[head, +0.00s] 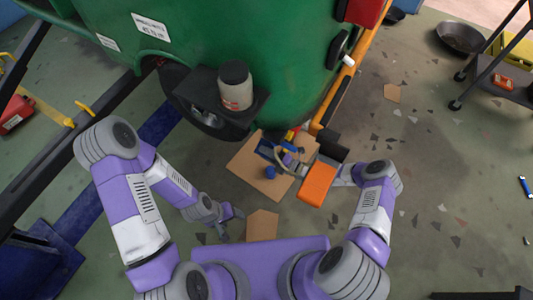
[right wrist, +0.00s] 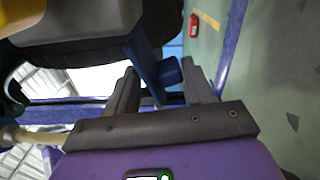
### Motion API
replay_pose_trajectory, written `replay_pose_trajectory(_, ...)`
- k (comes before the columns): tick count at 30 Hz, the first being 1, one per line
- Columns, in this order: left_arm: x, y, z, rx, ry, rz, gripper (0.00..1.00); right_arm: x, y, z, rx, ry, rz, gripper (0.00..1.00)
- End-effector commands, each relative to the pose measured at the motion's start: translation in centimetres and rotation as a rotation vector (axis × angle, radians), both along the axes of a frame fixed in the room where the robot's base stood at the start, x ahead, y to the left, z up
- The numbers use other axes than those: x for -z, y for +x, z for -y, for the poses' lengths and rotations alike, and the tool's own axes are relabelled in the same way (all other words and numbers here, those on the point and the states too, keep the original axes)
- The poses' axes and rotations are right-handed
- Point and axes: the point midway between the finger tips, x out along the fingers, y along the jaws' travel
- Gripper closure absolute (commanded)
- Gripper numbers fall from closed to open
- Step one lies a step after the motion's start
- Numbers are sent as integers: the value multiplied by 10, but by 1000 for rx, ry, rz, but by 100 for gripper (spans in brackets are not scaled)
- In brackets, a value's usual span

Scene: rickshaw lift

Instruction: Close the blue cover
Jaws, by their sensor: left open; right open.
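The blue cover (right wrist: 144,62) shows in the right wrist view as a flat blue flap with a rounded blue knob (right wrist: 168,73) beside it. Both appear between the spread fingers of my right gripper (right wrist: 158,68); whether a finger touches them I cannot tell. In the head view, small blue parts (head: 270,172) lie under the green body, and my right gripper (head: 290,160) is close beside them, partly hard to make out. My left gripper (head: 229,220) is open and empty, lower and left of the blue parts.
The large green vehicle body (head: 240,40) fills the top, with a grey canister (head: 235,85) on a dark bracket. An orange box (head: 317,183) is beside my right gripper. Cardboard (head: 262,225) lies on the floor. A cart (head: 505,75) stands right; the right floor is mostly clear.

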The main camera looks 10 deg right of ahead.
Motion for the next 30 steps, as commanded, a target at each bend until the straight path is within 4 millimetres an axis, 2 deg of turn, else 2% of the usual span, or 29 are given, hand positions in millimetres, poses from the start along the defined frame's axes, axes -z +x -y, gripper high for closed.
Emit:
replay_pose_trajectory(7, -3, 0, 0, 0, 0, 0, 35, -1, -4, 6, 1, 0, 1, 48)
replay_pose_trajectory(15, -14, 0, 0, 0, 0, 0, 35, -2, -29, 42, 2, -1, 0, 48)
replay_pose_trajectory(20, -17, 0, 0, 0, 0, 0, 35, -1, -40, 57, 1, 0, 1, 48)
replay_pose_trajectory(30, -17, 0, 0, 0, 0, 0, 35, 0, -44, 62, 0, 1, 1, 48)
